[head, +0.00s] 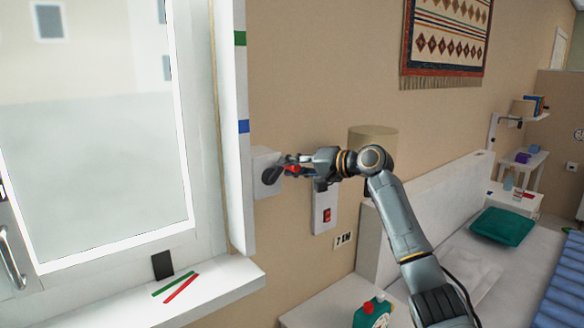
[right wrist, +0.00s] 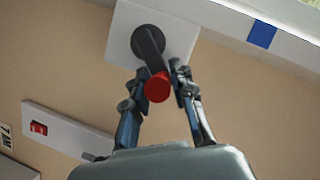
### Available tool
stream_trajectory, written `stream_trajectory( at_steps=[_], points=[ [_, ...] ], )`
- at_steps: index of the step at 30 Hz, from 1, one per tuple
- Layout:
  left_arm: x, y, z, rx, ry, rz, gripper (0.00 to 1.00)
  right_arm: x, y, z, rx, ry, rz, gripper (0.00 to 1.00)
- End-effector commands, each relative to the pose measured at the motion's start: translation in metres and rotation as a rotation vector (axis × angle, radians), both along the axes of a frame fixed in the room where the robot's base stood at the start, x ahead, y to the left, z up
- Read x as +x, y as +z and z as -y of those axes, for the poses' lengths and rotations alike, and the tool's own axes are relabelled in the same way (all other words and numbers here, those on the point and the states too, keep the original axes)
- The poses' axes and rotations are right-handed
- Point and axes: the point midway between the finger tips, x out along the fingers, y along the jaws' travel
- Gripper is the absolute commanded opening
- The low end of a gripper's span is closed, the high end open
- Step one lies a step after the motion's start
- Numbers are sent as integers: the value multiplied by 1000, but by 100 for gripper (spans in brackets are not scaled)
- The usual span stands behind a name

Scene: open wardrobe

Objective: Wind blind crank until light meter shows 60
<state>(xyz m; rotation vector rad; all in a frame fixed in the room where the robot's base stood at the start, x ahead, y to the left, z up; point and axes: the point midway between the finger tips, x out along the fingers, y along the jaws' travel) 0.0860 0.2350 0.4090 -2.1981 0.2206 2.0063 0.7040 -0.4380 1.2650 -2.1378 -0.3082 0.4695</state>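The blind crank is a dark hub and arm on a white wall plate (head: 262,160) beside the window. In the right wrist view the crank arm (right wrist: 149,45) runs from the hub down to a red knob (right wrist: 158,87). My right gripper (head: 285,166) reaches the crank from the right. My left gripper is out of view.
A wall panel with a red switch (head: 327,215) is below my right forearm. Green and red strips (head: 182,287) lie on the sill (head: 225,278). The window frame's edge (head: 236,120) has green and blue marks.

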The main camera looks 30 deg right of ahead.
Motion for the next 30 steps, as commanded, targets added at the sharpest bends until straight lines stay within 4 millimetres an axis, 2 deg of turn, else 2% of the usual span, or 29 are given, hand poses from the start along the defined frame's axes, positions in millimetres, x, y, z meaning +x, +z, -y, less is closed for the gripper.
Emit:
stream_trajectory(
  at_steps=[1,3,14,17,30],
  points=[
    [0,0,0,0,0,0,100,0,1,0,1,1,3,36],
    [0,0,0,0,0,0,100,0,1,0,1,1,3,47],
    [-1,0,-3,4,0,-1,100,-4,1,2,1,0,0,47],
    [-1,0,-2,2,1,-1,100,-14,3,7,1,0,0,47],
    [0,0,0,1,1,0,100,-92,22,39,-2,-1,-1,47]
  ],
)
